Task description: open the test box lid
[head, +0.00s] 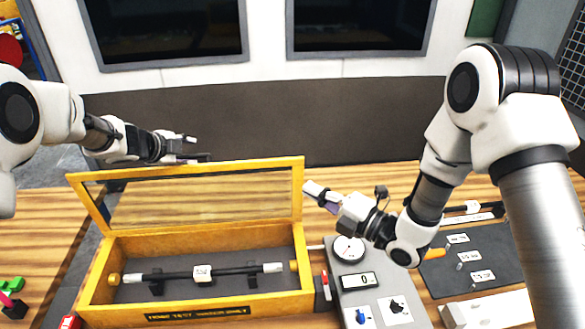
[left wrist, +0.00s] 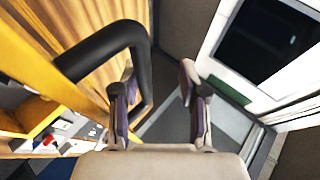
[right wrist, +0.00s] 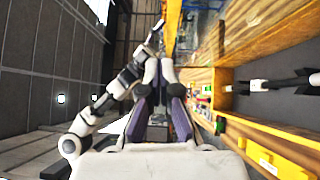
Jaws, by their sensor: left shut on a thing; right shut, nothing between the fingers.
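The test box (head: 205,305) is a yellow wooden case with its lid (head: 305,185) raised steeply at the back. The lid has a yellow frame around a clear pane. A dark bar with silver ends (head: 235,271) lies inside on black supports. My left gripper (head: 193,148) is at the lid's top edge.
Right of the box is a grey panel (head: 352,281) with a round dial (head: 348,249) and small display. A dark mat (head: 465,262) with tagged parts lies further right. Green and pink pieces (head: 12,287) are at the left. A dark wall panel stands behind.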

